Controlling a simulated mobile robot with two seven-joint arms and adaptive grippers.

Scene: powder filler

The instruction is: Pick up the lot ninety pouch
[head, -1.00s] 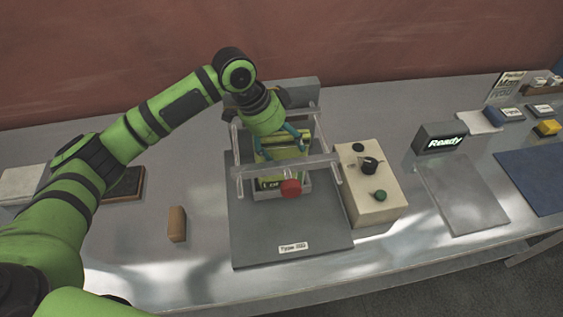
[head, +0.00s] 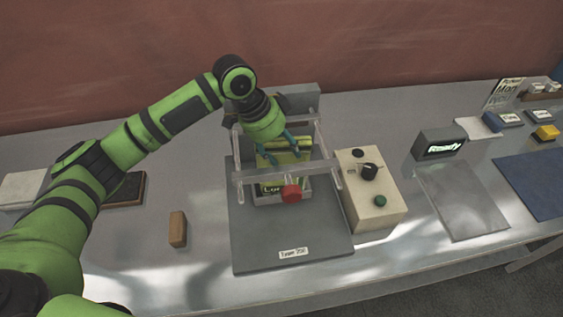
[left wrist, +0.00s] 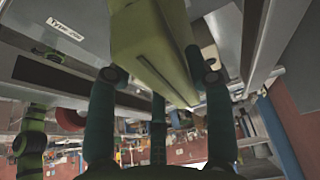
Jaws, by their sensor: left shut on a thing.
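The yellow-green pouch (head: 282,174) stands inside the clear frame of the filler on its grey base (head: 265,240). Its front carries dark lettering, partly covered by the frame's front bar and red knob (head: 291,194). My left gripper (head: 283,150) reaches down into the frame from above, shut on the pouch's upper part. I cannot read the whole lot label. My right gripper is not in view.
A beige control box (head: 372,205) with knobs stands right of the filler. A "Ready" display (head: 440,145), a grey mat (head: 462,200) and a blue mat (head: 535,183) lie further right.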

